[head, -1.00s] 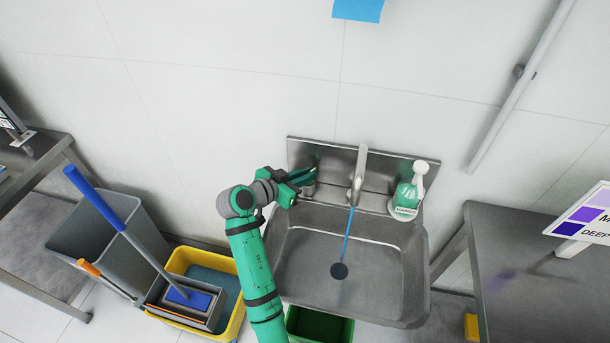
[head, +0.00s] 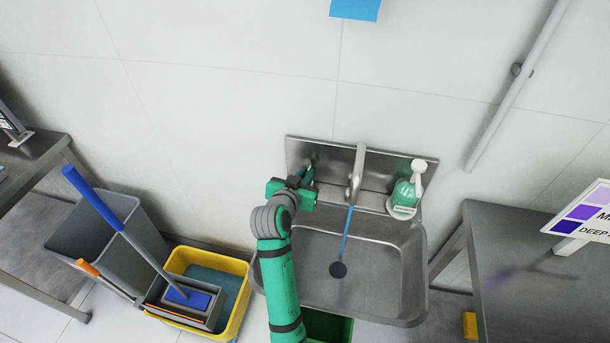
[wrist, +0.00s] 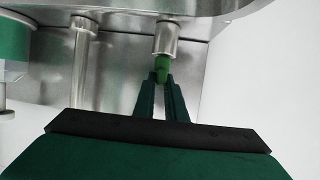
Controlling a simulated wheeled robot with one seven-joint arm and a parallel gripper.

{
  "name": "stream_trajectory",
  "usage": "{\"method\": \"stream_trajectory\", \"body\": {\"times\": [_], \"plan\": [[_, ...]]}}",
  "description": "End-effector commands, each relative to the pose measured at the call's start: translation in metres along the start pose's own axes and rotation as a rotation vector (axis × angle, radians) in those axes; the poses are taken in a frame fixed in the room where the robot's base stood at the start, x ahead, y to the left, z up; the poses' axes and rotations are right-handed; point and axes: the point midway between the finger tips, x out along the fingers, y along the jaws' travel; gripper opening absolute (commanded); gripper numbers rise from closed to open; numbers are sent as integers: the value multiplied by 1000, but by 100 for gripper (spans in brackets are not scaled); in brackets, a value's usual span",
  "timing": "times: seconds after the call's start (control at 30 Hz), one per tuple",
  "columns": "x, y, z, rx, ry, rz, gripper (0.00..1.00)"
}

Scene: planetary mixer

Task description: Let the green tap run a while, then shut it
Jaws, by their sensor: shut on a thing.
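The green tap (wrist: 163,66) shows in the wrist view as a small green handle under a round metal fitting. My gripper (wrist: 161,82) is shut on its lower end. In the head view my gripper (head: 308,172) is at the left of the sink's back panel and mostly hides the tap. A metal spout (head: 357,172) stands to the right of it. A blue stream of water (head: 346,234) runs from the spout to the dark drain (head: 338,270) of the steel sink (head: 385,295).
A soap bottle (head: 404,194) stands right of the spout. A yellow mop bucket (head: 237,268) and a grey bin (head: 75,232) are at the left. A steel table (head: 520,270) with a sign is at the right. A green bin (head: 328,327) is partly under the sink.

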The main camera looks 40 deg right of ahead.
Motion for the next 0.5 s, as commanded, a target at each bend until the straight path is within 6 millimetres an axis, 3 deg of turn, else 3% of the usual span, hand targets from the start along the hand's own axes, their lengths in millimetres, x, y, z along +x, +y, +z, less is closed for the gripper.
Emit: {"method": "stream_trajectory", "body": {"times": [0.5], "plan": [[0,3,-1,-45,1,-109,0]]}}
